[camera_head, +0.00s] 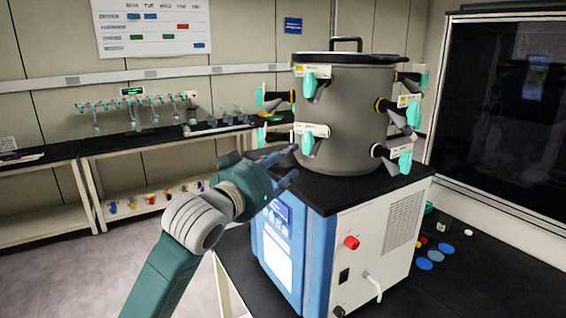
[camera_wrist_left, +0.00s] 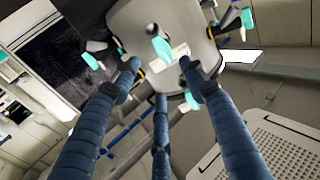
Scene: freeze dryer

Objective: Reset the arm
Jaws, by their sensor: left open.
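My left gripper (camera_head: 283,168) reaches in from the lower left in the head view, in front of the freeze dryer. Its blue fingers also show in the left wrist view (camera_wrist_left: 160,85), spread apart with nothing between them. The freeze dryer has a grey drum (camera_head: 345,115) with a dark lid, on a blue and white base (camera_head: 385,235). Several teal-handled valves, one of them at the lower left (camera_head: 308,143), stick out around the drum. In the wrist view the drum (camera_wrist_left: 185,25) lies beyond the fingertips; I cannot tell whether they touch anything. My right gripper is not in view.
Black-topped benches (camera_head: 150,138) with racks and glassware stand along the back wall. A dark window (camera_head: 505,110) is at the right. Blue discs (camera_head: 424,264) and small items lie on the black table (camera_head: 470,280) beside the base. Grey floor (camera_head: 80,260) is clear at the lower left.

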